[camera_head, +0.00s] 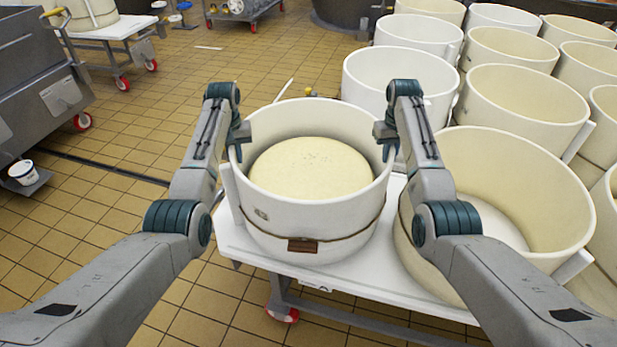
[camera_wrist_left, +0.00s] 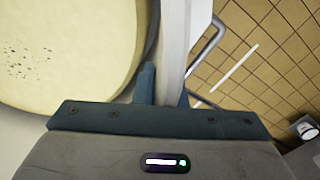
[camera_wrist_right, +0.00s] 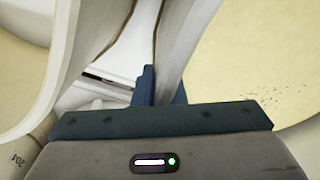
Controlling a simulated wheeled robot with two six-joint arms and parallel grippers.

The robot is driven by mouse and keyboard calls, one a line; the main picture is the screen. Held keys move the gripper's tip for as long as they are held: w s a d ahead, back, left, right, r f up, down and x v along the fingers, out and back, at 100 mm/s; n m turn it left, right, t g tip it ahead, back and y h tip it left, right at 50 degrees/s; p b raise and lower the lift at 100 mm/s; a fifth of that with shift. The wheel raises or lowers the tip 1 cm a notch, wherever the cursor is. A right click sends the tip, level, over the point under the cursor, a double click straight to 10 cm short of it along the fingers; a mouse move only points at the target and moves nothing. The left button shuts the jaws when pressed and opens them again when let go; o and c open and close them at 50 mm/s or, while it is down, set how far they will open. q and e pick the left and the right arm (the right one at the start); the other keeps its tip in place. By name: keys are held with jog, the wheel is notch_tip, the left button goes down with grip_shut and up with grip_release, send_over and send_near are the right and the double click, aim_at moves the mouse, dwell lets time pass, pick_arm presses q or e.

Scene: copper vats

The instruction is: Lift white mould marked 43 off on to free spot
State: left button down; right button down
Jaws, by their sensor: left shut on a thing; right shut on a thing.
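A round white mould (camera_head: 330,220) with a brown strap and a small brown tag stands upright at the left end of a white-topped cart (camera_head: 232,240). A pale cheese (camera_head: 310,168) fills its inside. I cannot read a 43 on it. My left gripper (camera_head: 241,138) is shut on the left rim; the mould's wall shows between its fingers in the left wrist view (camera_wrist_left: 174,45). My right gripper (camera_head: 385,140) is shut on the right rim, with the wall between its fingers in the right wrist view (camera_wrist_right: 178,50). I cannot tell whether its base touches the cart top.
Another strapped mould (camera_head: 530,180) stands close on the right, and a white mould (camera_head: 365,85) stands just behind. Several more moulds crowd the back right. Open tiled floor (camera_head: 140,110) lies to the left. A grey steel vat (camera_head: 40,80) stands far left; a white-topped cart (camera_head: 105,28) is beyond.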

jog(key=shift+w+r, duration=0.15)
dwell(0.7)
notch_tip(320, 180, up, 18)
jog(key=p, duration=1.8)
jog(key=shift+r+p, duration=0.2)
jog(key=shift+p, duration=0.1)
jog(key=shift+f, duration=0.15)
